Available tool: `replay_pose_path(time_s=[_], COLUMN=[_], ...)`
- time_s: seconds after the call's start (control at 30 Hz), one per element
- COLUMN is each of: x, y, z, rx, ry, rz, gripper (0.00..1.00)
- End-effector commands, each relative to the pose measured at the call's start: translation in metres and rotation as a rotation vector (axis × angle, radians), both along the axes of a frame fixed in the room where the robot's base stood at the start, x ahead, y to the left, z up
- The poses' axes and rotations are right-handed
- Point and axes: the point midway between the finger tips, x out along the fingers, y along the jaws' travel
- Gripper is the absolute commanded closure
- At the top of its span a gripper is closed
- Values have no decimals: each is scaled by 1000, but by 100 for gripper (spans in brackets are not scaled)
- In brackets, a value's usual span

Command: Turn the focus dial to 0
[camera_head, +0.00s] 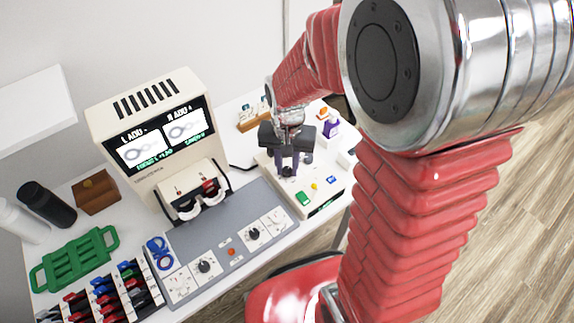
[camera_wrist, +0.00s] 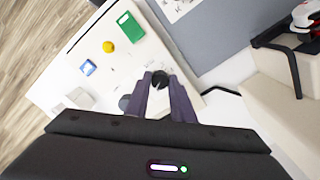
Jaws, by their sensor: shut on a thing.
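My gripper (camera_head: 287,170) points down over a white console (camera_head: 318,199) on the right part of the table. In the wrist view its two dark purple fingers (camera_wrist: 161,82) are shut on a round black dial (camera_wrist: 160,77), one finger on each side. The dial's marks and numbers are too small or hidden to read. Two other black dials, a left one (camera_head: 204,267) and a right one (camera_head: 253,234), sit on the grey panel (camera_head: 215,228). I cannot read which dial is labelled focus.
A beige machine (camera_head: 143,172) with a lit two-part screen (camera_head: 165,137) stands behind the panel. A green tray (camera_head: 75,258) and dark bottle (camera_head: 45,203) are at left.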

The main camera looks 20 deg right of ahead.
Motion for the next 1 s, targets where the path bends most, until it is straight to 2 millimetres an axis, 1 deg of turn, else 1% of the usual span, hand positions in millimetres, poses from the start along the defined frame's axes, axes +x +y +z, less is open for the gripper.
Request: replay_pose_path(time_s=[0.93, 0.97, 1.0], x=[1, 1, 1], y=[0, 0, 0], z=[0, 0, 0], rx=[0, 0, 0], ry=[-1, -1, -1], rz=[-1, -1, -1], gripper=[100, 76, 73])
